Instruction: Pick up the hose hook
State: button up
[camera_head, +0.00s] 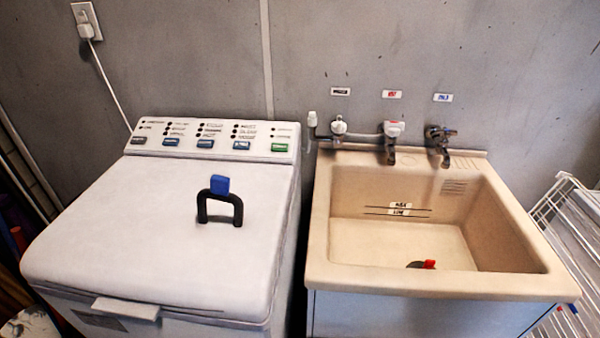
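A black inverted-U piece with a blue block on top, which looks like the hose hook (219,203), stands on the white lid of the washing machine (130,240), right of the lid's middle. Its two legs point down towards the lid and its arch is open below. Nothing covers it or touches its sides. My gripper is not in view.
A beige sink (420,282) stands to the right, with a small red and dark thing (428,265) partly hidden behind its front rim. Taps (440,140) line the wall behind it. A white wire rack (572,225) is at far right. The lid around the hook is clear.

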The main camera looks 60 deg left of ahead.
aim_at(219, 189)
jog(key=u, duration=0.05)
jog(key=k, duration=1.6)
jog(key=u, duration=1.85)
jog(key=i, duration=1)
